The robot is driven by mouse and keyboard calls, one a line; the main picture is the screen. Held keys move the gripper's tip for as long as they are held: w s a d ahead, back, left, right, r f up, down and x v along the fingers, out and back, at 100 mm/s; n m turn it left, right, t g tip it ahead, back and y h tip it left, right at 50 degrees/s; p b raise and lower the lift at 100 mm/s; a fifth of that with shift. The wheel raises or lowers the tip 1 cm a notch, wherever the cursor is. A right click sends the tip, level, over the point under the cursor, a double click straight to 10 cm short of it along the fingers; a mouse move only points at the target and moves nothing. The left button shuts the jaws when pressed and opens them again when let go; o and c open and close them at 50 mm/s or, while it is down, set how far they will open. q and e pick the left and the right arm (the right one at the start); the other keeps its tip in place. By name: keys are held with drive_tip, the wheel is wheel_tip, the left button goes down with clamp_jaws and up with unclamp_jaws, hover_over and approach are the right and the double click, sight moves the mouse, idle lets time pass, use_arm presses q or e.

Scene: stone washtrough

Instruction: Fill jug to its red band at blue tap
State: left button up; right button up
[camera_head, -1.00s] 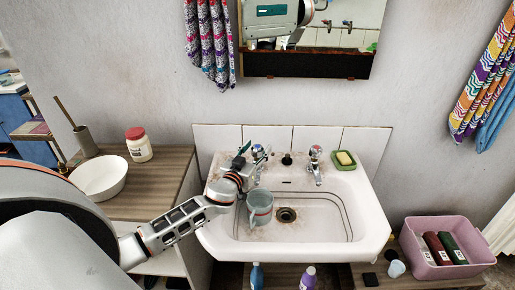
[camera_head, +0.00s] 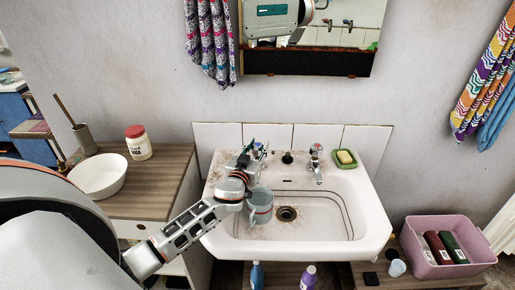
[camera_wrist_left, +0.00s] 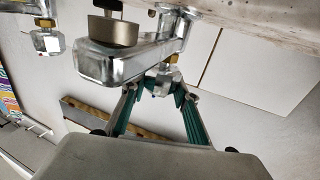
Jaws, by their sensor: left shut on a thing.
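The blue-grey jug (camera_head: 261,208) stands upright in the left part of the basin, below the left tap. Its water level and red band are too small to make out. My left gripper (camera_head: 251,157) is at the left tap, the blue one, and covers most of it in the head view. In the left wrist view, the teal fingers of my left gripper (camera_wrist_left: 163,98) close on the faceted handle of the chrome blue tap (camera_wrist_left: 115,62). I cannot make out a water stream. My right gripper is not in view.
The white washbasin (camera_head: 372,215) has a dark drain (camera_head: 286,214) right of the jug. The red-topped tap (camera_head: 316,160) and a soap dish (camera_head: 344,160) are at its back right. A white bowl (camera_head: 98,177) and a jar (camera_head: 138,146) stand on the left counter. A pink crate (camera_head: 440,268) is lower right.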

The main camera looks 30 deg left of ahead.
use_arm(q)
drive_tip(key=shift+r+n+g+y+b, duration=0.15)
drive_tip(key=shift+n+g+y+b, duration=0.35)
drive_tip(key=shift+n+y+b, duration=0.9)
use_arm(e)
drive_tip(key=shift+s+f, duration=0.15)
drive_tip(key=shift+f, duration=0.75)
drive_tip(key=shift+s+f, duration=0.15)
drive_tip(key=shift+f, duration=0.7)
use_arm(q)
drive_tip(key=shift+m, duration=0.3)
drive_tip(key=o, duration=1.1)
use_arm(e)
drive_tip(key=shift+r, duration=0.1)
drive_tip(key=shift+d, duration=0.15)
use_arm(q)
drive_tip(key=shift+s+d, duration=0.1)
drive_tip(key=shift+s, duration=0.1)
drive_tip(key=v, duration=1.1)
drive_tip(key=shift+s+d, duration=0.15)
drive_tip(key=shift+s, duration=0.1)
